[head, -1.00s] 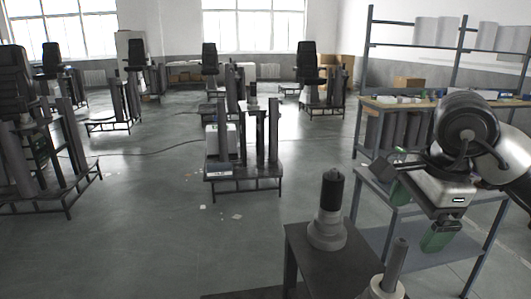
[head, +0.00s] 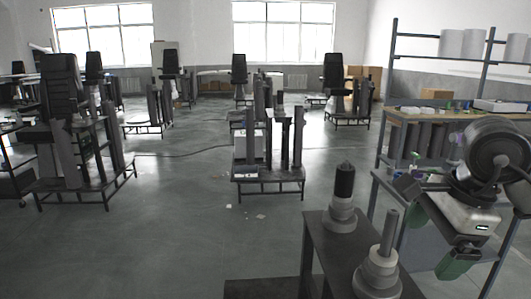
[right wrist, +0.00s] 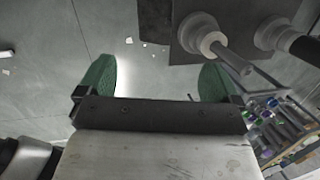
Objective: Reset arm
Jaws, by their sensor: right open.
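My right gripper (head: 432,232) is at the right of the head view, over the side of a blue-grey work table. Its two green fingers are spread apart with nothing between them. In the right wrist view the open fingers (right wrist: 158,80) show grey floor between them. My left gripper is not in view.
A dark stand (head: 325,235) at the front holds a black-topped column part (head: 343,195) and a stepped grey part with a rod (head: 378,272), left of my right gripper. A workbench (head: 430,115) is behind it. A lift-column rack (head: 268,185) stands mid-floor. Open floor (head: 180,230) lies left.

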